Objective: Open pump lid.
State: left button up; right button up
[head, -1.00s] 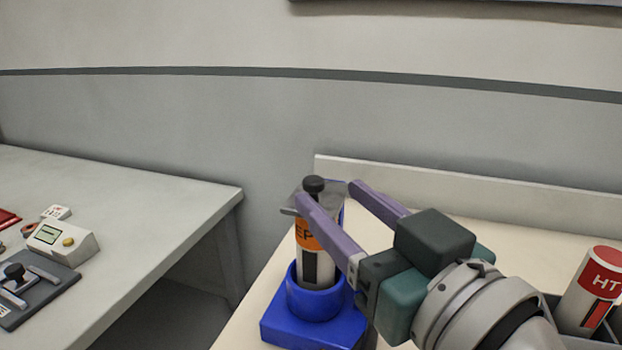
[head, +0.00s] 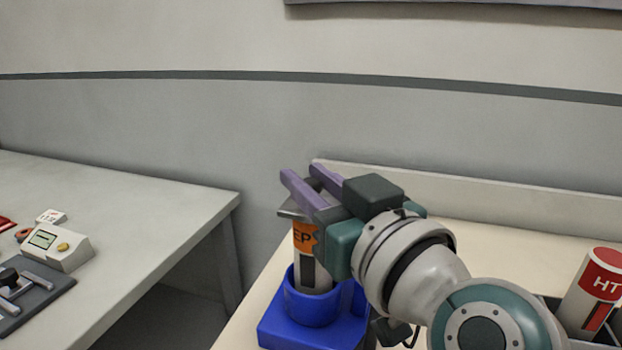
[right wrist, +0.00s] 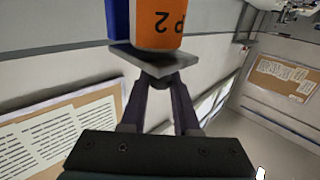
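A small white device (head: 60,247) with a display and a yellow button is on the left table. Beside it is a dark grey flat unit (head: 38,298) with a black knob and light bars, cut off by the left edge. I cannot tell for sure which part is the pump lid. My left gripper is out of view.
The syringe stands upright in a blue holder (head: 290,328) on the right table. A red-capped tube marked HT (head: 603,275) leans in a dark rack at the right. A gap separates the two tables. A low backboard (head: 470,214) edges the right table.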

grip_shut()
dwell(0.9)
